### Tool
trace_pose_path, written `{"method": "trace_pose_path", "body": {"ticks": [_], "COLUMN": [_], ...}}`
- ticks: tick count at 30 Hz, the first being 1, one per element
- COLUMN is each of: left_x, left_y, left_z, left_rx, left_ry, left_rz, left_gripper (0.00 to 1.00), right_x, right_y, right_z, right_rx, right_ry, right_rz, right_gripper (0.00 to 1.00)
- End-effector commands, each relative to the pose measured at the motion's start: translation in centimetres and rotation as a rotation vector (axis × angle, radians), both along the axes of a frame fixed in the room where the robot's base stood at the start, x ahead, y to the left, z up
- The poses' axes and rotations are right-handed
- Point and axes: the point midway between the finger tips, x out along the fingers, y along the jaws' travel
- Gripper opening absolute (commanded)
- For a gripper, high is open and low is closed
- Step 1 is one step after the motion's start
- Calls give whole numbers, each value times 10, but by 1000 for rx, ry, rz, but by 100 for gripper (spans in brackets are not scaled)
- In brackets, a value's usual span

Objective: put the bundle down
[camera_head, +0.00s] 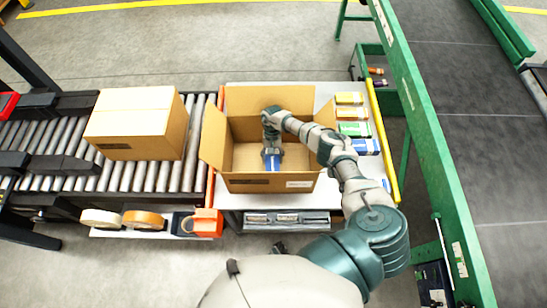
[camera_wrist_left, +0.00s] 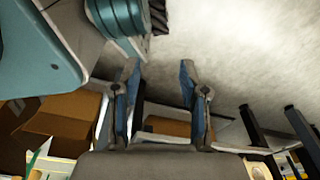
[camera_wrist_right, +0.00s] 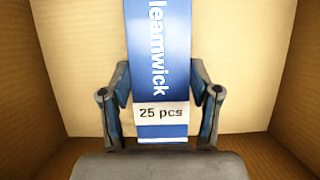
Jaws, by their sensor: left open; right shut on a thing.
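The bundle (camera_wrist_right: 160,60) is a blue and white pack with "25 pcs" on its label. It shows in the right wrist view between the fingers of my right gripper (camera_wrist_right: 161,95), which is shut on it. In the head view my right gripper (camera_head: 272,150) reaches down inside the open cardboard box (camera_head: 241,157), and the blue end of the bundle (camera_head: 272,163) shows below it. Whether the bundle touches the box floor I cannot tell. My left gripper (camera_wrist_left: 160,85) is open and empty in its wrist view, away from the box.
A closed carton (camera_head: 135,123) stands on the roller conveyor (camera_head: 195,160) to the left. Yellow, green and blue packs (camera_head: 352,113) lie right of the open box. Tape rolls (camera_head: 143,220) lie on a ledge at the front. A green frame (camera_head: 425,130) runs along the right.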

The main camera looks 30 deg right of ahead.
Motion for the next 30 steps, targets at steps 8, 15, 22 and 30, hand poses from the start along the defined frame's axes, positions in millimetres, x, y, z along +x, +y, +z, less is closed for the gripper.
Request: {"method": "trace_pose_path", "body": {"ticks": [8,15,22,30], "left_x": [3,13,20,17], "left_y": [5,18,5,-4], "left_z": [3,8,12,11], "left_rx": [9,26,9,-3], "left_ry": [2,-5,-12,-9], "left_rz": [0,-1,0,3], "left_gripper": [43,43,43,43], "right_x": [0,0,0,0], "right_y": [-1,-5,-3,0], "right_z": [-3,-7,-6,-5], "right_rx": [4,9,6,2], "right_ry": [-1,0,0,0], "right_rz": [1,1,1,2], "right_gripper": [21,21,72,87]}}
